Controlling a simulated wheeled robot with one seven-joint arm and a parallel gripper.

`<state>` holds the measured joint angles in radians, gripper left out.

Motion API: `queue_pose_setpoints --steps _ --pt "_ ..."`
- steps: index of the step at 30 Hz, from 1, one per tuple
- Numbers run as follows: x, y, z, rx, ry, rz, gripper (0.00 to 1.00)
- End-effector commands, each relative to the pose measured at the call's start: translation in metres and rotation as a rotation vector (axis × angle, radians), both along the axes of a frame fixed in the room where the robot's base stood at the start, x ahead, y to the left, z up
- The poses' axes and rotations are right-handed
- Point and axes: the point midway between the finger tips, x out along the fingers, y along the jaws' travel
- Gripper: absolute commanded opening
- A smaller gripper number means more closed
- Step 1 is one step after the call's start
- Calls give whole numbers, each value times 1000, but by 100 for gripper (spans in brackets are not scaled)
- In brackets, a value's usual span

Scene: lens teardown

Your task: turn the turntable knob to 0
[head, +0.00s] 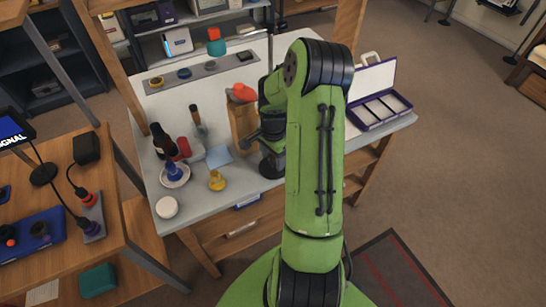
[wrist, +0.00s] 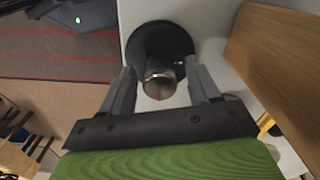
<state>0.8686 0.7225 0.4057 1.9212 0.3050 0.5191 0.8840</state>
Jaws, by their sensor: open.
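A silver knob (wrist: 160,84) stands on a round black base (wrist: 148,38) in the wrist view, which I take to be the turntable. My gripper (wrist: 160,72) is open, with one finger on each side of the knob. A gap shows on the left; on the right the finger is very close to a small pin on the knob, and I cannot tell whether they touch. The knob's markings are too small to read. In the head view part of the black base (head: 270,168) shows at the bench's middle, and my green arm hides the knob.
A wooden block (head: 240,122) with a red item on top stands just left of my gripper. Bottles, a yellow piece (head: 217,181) and a white jar (head: 167,207) stand on the bench's left side. An open compartment case (head: 375,92) lies at the right.

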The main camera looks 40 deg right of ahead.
Motion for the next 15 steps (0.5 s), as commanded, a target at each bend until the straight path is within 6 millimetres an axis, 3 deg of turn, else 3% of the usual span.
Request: queue_pose_setpoints --steps 4,15 --pt "0 0 1 0 0 0 61" --pt "0 0 1 0 0 0 5"
